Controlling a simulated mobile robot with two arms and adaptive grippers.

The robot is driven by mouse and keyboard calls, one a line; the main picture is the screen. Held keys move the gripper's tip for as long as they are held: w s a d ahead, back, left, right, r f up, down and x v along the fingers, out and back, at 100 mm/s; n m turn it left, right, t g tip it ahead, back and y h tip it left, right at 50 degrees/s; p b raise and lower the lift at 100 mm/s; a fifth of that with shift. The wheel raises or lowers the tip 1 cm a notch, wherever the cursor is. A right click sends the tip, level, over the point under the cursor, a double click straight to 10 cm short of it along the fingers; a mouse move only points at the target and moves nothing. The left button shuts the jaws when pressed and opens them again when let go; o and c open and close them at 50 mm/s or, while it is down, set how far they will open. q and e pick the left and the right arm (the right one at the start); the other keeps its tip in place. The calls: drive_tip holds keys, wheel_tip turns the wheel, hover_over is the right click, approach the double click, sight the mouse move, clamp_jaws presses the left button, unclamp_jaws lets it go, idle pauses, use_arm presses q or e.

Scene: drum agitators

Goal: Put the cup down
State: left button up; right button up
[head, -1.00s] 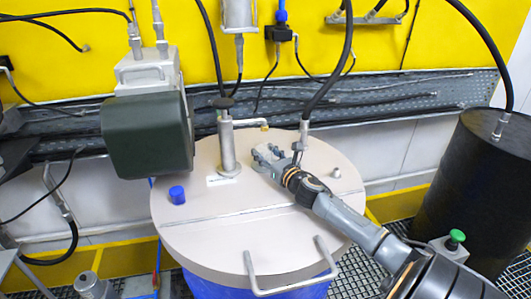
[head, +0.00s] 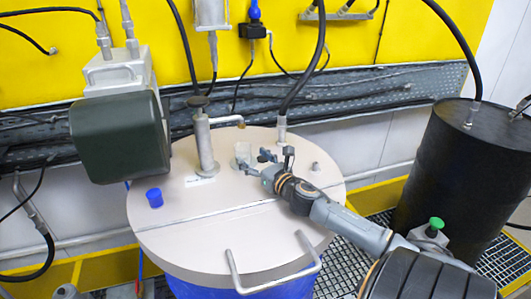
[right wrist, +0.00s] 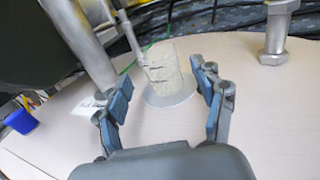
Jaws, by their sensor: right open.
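The cup (head: 243,153) is small, pale and translucent. It stands on the beige drum lid (head: 190,235), right of the upright metal pipe (head: 205,147). In the right wrist view the cup (right wrist: 172,68) stands upright with its wide base on the lid, between and just beyond the fingertips. My right gripper (head: 262,166) is open beside the cup, low over the lid; in the wrist view (right wrist: 165,98) a gap shows between the cup and each finger. My left gripper is not in view.
A blue cap (head: 154,198) sits on the lid's left side. A dark green motor housing (head: 120,137) overhangs the left edge. A black drum (head: 455,170) stands at right. The lid's front half is clear apart from a handle (head: 270,268).

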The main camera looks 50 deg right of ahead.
drive_tip(key=s, duration=0.2)
drive_tip(key=s+a+b, duration=0.1)
drive_tip(key=s, duration=0.2)
drive_tip(key=shift+f, duration=0.1)
drive_tip(key=shift+s+a, duration=0.15)
drive_tip(key=shift+s, duration=0.6)
